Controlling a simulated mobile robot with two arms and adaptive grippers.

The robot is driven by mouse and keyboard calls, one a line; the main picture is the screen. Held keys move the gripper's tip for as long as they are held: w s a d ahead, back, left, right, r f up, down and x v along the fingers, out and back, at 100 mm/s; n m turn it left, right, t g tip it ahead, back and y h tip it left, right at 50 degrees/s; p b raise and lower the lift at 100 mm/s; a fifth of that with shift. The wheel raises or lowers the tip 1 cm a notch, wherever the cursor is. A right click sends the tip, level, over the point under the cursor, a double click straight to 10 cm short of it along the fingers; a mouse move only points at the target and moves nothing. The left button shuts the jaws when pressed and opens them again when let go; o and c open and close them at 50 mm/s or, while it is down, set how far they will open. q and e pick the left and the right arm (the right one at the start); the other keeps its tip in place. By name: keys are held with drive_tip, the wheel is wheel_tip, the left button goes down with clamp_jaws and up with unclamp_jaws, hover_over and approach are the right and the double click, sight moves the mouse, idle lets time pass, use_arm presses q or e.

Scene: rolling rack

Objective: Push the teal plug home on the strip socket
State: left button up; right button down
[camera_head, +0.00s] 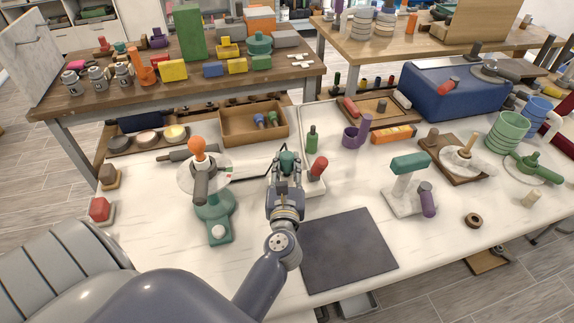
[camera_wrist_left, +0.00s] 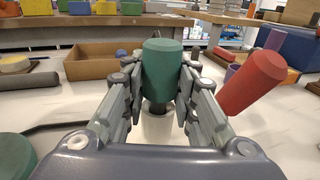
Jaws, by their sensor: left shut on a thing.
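The teal plug (camera_head: 288,159) is a rounded, upright cylinder between the fingers of my left gripper (camera_head: 287,172). In the left wrist view the teal plug (camera_wrist_left: 162,68) stands above a pale round socket (camera_wrist_left: 157,128) of the strip, with a dark part showing between the two. How deep the plug sits is hard to tell. My left gripper (camera_wrist_left: 158,92) is shut on the plug from both sides. A tilted red plug (camera_wrist_left: 250,82) stands just to the right. The rest of the strip is largely hidden by my gripper. My right gripper is not in view.
A dark mat (camera_head: 348,250) lies in front. A teal-based stand with a pale disc (camera_head: 207,205) is at left. A wooden tray (camera_head: 237,127) and a green bottle (camera_head: 312,139) stand behind. A teal-topped T-shaped piece (camera_head: 409,163) is at right.

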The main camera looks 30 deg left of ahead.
use_arm(q)
drive_tip(key=shift+f, duration=0.45)
drive_tip(key=o, duration=1.1)
drive_tip(key=shift+d+f+b, duration=0.1)
drive_tip(key=shift+f+b, duration=0.05)
drive_tip(key=shift+b, duration=0.15)
drive_tip(key=shift+o, duration=0.2)
drive_tip(key=shift+r, duration=5.1)
